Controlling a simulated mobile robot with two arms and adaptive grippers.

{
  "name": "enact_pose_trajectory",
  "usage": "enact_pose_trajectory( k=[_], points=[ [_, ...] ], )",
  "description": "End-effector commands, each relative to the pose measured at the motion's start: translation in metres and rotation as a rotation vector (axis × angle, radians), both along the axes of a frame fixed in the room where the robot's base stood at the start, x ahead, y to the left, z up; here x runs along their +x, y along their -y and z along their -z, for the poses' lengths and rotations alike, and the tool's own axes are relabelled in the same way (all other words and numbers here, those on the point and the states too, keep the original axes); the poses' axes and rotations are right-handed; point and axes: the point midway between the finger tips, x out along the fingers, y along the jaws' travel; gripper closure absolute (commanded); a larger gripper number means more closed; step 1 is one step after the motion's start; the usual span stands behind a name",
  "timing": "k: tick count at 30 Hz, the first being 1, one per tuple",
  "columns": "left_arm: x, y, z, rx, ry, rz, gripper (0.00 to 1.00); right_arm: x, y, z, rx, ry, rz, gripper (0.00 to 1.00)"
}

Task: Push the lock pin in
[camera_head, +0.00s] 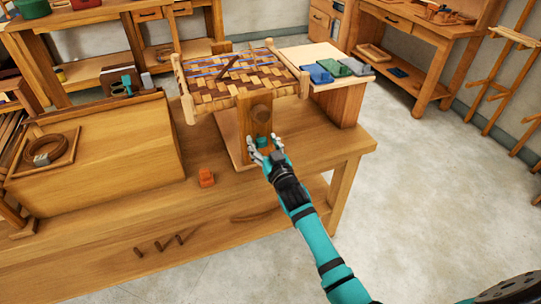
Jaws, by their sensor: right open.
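A woven bark seat (232,80) with a wooden frame is held up on a wooden stand above the bench. The stand's upright post (254,122) faces me, with a round brown disc (261,112) near its top. My right gripper (263,143) is open, its fingertips close to the lower front of the post. A small teal piece shows between the fingers; I cannot tell whether it is the lock pin or part of the gripper, nor whether the fingers touch anything. My left gripper is not in view.
A wooden box with a coil (45,152) stands left. Blue, green and grey pieces (335,69) lie on a stand at right.

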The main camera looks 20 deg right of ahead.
Motion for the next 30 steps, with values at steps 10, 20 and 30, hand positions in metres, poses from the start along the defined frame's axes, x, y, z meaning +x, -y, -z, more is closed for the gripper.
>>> enact_pose_trajectory(
  k=[10,20,30],
  points=[
    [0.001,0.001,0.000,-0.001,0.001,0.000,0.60,-0.074,0.002,0.001,0.000,-0.003,-0.001,0.44],
    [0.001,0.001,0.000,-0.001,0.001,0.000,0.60,-0.099,0.003,0.000,-0.001,-0.001,-0.001,0.44],
    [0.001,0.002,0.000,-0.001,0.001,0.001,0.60,-0.099,0.003,0.000,-0.001,0.000,-0.001,0.44]
  ],
)
